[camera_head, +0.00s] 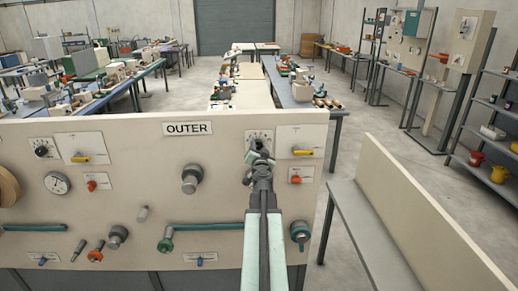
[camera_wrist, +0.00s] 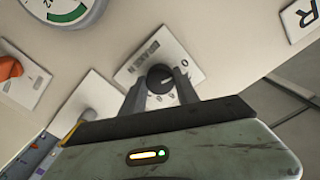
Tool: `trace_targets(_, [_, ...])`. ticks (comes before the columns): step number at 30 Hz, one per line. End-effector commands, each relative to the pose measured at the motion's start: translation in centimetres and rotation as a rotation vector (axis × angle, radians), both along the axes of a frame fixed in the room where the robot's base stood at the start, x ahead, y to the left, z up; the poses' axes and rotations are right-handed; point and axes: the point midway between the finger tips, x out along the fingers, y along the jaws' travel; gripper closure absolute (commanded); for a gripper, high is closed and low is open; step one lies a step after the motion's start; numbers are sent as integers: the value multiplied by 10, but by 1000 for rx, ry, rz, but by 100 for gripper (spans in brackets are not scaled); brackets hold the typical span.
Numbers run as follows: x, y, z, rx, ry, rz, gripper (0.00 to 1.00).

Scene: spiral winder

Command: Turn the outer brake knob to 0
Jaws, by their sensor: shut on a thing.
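The outer brake knob (camera_wrist: 160,78) is a small round black knob on a white scale plate (camera_wrist: 150,52) with printed marks. A "0" shows on the plate just beyond the right finger in the wrist view. My gripper (camera_wrist: 160,87) is shut on the knob, one finger on each side. A small pale mark shows on the knob, but I cannot tell exactly which number it points at. In the head view my gripper (camera_head: 257,152) is against the panel right of the OUTER sign (camera_head: 188,128), hiding the knob. The plate's top (camera_head: 260,134) shows above it.
A yellow lever (camera_head: 302,152) and a red knob (camera_head: 295,179) sit close right of my gripper. A large grey knob (camera_head: 190,180) is to the left. A green-ended handle (camera_head: 168,240) is lower left. A low bench (camera_head: 365,230) stands right of the panel.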

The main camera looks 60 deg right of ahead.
Motion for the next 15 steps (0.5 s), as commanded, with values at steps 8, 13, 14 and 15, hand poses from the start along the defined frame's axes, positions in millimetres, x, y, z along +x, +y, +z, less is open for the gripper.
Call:
trace_targets(8, [1, 1, 0, -7, 11, 4, 100])
trace_targets(13, [1, 1, 0, -7, 11, 4, 100])
trace_targets(14, [1, 1, 0, -7, 11, 4, 60])
trace_targets(15, [1, 1, 0, -7, 10, 4, 49])
